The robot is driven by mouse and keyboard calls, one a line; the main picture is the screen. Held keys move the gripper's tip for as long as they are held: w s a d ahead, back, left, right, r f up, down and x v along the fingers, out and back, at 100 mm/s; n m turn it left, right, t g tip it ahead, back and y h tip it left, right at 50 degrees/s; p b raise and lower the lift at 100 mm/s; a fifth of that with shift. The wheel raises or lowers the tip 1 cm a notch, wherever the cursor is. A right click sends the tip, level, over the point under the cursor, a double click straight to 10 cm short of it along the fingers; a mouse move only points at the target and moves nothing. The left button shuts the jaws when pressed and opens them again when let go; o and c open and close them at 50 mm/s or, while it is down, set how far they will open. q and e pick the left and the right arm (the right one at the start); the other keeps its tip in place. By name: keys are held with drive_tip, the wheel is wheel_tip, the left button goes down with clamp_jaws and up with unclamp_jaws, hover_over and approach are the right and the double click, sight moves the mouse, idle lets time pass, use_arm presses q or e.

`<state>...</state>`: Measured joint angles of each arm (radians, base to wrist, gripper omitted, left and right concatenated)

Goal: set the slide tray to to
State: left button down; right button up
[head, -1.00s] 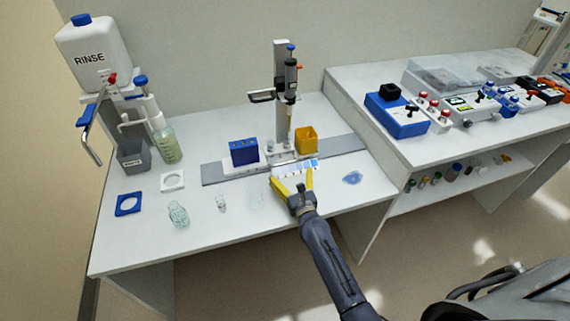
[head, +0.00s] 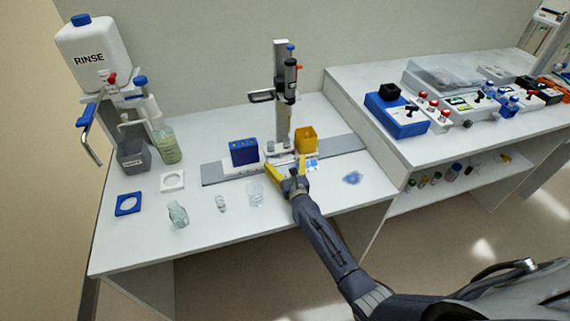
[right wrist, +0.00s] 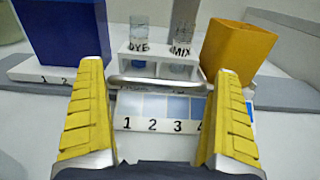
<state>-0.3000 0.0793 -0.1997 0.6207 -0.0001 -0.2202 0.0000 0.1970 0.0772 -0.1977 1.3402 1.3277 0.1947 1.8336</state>
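The slide tray (right wrist: 165,125) is a white strip numbered from 1, with pale to darker blue squares. In the head view the tray (head: 312,163) is partly hidden by my right gripper (head: 286,164). In the right wrist view my right gripper (right wrist: 160,70) is open, its yellow fingers on either side of the tray's numbered part. A grey metal bar (right wrist: 155,83) runs crosswise between the fingers, behind the squares; contact with it cannot be told. My left gripper is not in view.
Behind the bar stands a white holder (right wrist: 161,55) with DYE and MIX vials. A blue box (head: 244,151) is on the left, a yellow box (head: 306,139) on the right, and a vertical stand (head: 282,95) behind. Glassware, including a beaker (head: 255,193), stands on the front left bench.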

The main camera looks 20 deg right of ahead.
drive_tip(key=shift+r, duration=0.15)
drive_tip(key=c, duration=1.5)
drive_tip(key=shift+w+d+r, duration=0.15)
drive_tip(key=shift+d+r, duration=0.05)
drive_tip(key=shift+d, duration=0.5)
drive_tip(key=o, duration=1.5)
drive_tip(key=shift+a, duration=0.1)
drive_tip(key=shift+s+f, duration=0.2)
drive_tip(key=shift+s, duration=2.9)
drive_tip(key=shift+s+f, duration=0.2)
drive_tip(key=shift+s, duration=2.85)
